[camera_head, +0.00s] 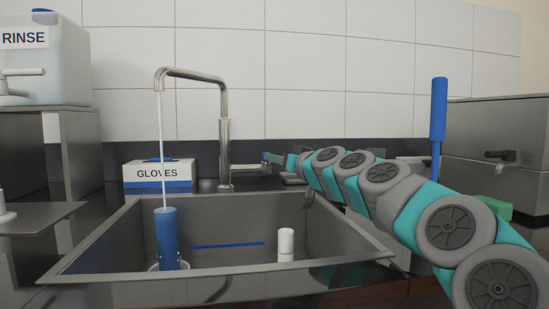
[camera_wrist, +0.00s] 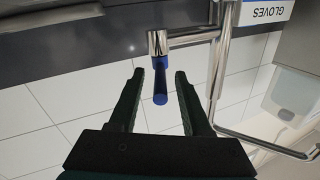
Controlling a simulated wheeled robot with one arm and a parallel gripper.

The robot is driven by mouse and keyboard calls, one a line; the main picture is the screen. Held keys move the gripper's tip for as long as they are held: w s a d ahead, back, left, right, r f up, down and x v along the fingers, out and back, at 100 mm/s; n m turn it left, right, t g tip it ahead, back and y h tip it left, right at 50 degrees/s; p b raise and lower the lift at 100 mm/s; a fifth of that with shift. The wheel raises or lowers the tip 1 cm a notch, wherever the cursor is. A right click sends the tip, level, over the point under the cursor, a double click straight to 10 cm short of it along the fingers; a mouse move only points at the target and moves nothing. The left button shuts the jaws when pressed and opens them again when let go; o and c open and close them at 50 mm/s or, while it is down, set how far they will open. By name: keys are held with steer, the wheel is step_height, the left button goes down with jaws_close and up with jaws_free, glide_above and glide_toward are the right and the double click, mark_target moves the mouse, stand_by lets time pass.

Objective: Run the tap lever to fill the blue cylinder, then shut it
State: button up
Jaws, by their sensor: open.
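The chrome tap (camera_head: 224,135) stands behind the sink, and a thin stream of water (camera_head: 161,140) runs from its spout into the top of the blue cylinder (camera_head: 166,238). The cylinder stands upright in the left part of the sink. Its water level cannot be seen. The tap lever has a blue handle (camera_wrist: 160,82) on a chrome stem, seen in the wrist view. My gripper (camera_wrist: 159,75) is open, with one finger on each side of the blue handle and visible gaps between. In the head view my gripper (camera_head: 275,160) is just right of the tap, partly hidden.
The steel sink (camera_head: 350,262) also holds a white cylinder (camera_head: 286,244) and a blue strip on its back wall. A GLOVES box (camera_head: 158,174) stands behind it. A RINSE container (camera_head: 45,65) is at left; a blue-handled upright lever (camera_head: 438,110) and steel box (camera_head: 497,145) are at right.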

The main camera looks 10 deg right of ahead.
steer(key=shift+x, duration=1)
jaws_close()
stand_by(0.9)
